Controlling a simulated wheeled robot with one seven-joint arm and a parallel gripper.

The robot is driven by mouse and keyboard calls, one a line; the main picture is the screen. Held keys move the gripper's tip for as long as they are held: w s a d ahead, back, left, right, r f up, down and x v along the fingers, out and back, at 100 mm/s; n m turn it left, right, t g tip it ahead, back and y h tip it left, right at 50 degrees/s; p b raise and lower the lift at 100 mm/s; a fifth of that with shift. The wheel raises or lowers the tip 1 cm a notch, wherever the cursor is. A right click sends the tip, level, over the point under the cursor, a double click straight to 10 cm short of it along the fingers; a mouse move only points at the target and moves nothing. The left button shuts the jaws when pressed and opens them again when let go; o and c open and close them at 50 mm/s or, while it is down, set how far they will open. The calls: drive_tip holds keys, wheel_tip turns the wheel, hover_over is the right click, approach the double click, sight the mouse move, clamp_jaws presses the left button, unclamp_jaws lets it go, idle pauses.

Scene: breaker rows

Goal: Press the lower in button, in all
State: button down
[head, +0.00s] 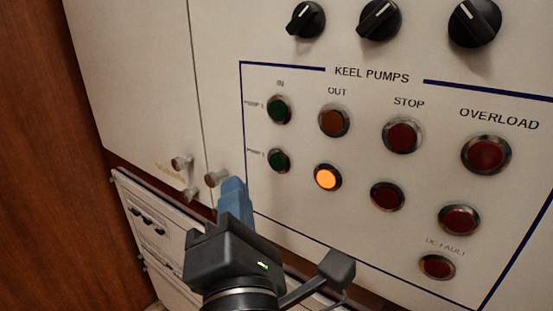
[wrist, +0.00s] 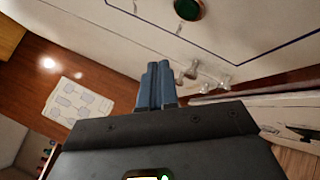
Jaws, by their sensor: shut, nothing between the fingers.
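The lower IN button (head: 278,160) is a dark green, unlit round button with a metal ring, in the lower row of the KEEL PUMPS panel in the head view. A green button, apparently the same one, shows at the top of the wrist view (wrist: 188,8). The upper IN button (head: 279,109) is also dark green. My gripper (head: 233,184) has blue fingers that are shut and empty. In the head view its tips are below and left of the lower IN button, apart from it. The wrist view also shows the closed fingers (wrist: 158,68).
The lower OUT button (head: 327,178) glows orange; the upper OUT button (head: 334,122) is dark. Red STOP (head: 402,136) and OVERLOAD (head: 486,154) buttons are to the right. Metal knobs (head: 215,178) stick out by the door seam near my fingertips. Black rotary knobs (head: 379,20) are above.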

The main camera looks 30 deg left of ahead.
sight(277, 162)
drive_tip(key=shift+w+d+p, duration=0.15)
drive_tip(key=shift+w+p, duration=0.3)
drive_tip(key=shift+w, duration=0.85)
drive_tip(key=shift+w+d+p, duration=0.1)
drive_tip(key=shift+w+p, duration=0.35)
drive_tip(key=shift+w, duration=0.85)
drive_tip(key=shift+w, duration=0.1)
drive_tip(key=shift+w+p, duration=0.3)
drive_tip(key=shift+p, duration=0.1)
drive_tip(key=shift+w+p, duration=0.3)
drive_tip(key=shift+w, duration=0.1)
idle(0.8)
drive_tip(key=shift+s, duration=0.8)
